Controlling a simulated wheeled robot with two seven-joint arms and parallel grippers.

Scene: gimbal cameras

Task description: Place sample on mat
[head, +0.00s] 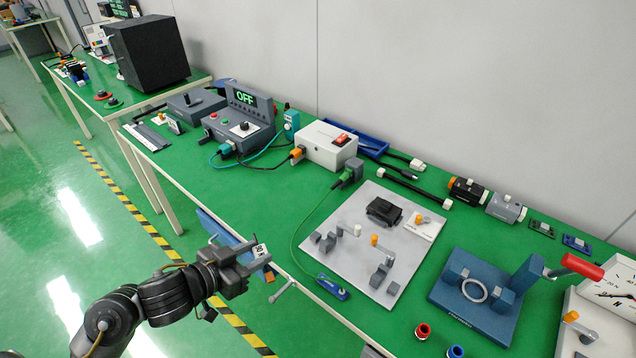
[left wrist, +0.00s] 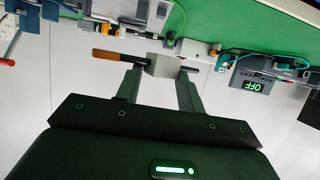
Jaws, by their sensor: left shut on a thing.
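My left gripper (head: 258,262) is shut on a small pale block with dark marks on one face (head: 261,250), which looks like the sample. It is held in the air by the front edge of the green bench. In the left wrist view the block (left wrist: 163,66) sits between the two fingertips (left wrist: 160,72). A dark rod with an orange-brown end (left wrist: 106,55) shows beside it; I cannot tell whether it is joined to the block. The green bench top (head: 270,210) may be the mat; no separate mat stands out clearly. My right gripper is not in view.
A grey plate with fixtures (head: 345,262) lies right of the gripper. A blue fixture with a red handle (head: 480,305) is farther right. A white box with a red switch (head: 325,145) and a console reading OFF (head: 240,115) stand behind. Green bench left of the plate is mostly clear.

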